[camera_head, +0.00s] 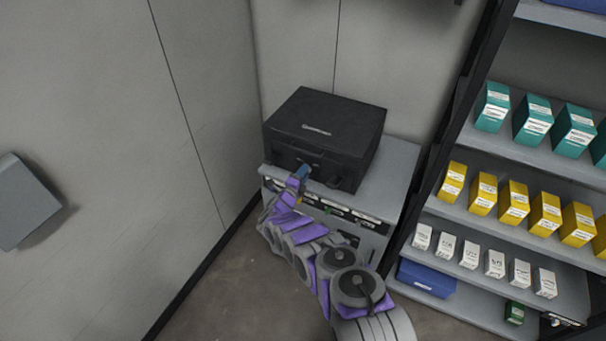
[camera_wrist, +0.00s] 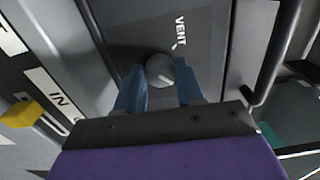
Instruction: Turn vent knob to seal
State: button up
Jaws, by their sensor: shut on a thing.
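The vent knob (camera_wrist: 160,72) is a small round grey knob with a light pointer line, below the white word VENT on a dark panel in the wrist view. My gripper (camera_wrist: 158,88) has its two blue fingers on either side of the knob and is shut on it. In the head view, my gripper (camera_head: 303,172) reaches the front face of the black case (camera_head: 325,125), which stands on a grey cabinet (camera_head: 398,165). The knob itself is hidden there behind my gripper.
A dark handle bar (camera_wrist: 275,60) is right of the knob in the wrist view. A yellow part (camera_wrist: 22,113) shows at the left. In the head view, a shelf rack (camera_head: 455,208) with several teal, yellow and white boxes stands right of the cabinet. A wall is close on the left.

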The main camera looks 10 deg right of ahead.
jog(key=shift+s+f, duration=0.1)
jog(key=shift+f, duration=0.1)
jog(key=o, duration=1)
jog(key=shift+r, duration=0.1)
jog(key=shift+o, duration=0.2)
jog(key=p+v, duration=0.3)
jog(key=v, duration=1.4)
jog(key=shift+a, duration=0.1)
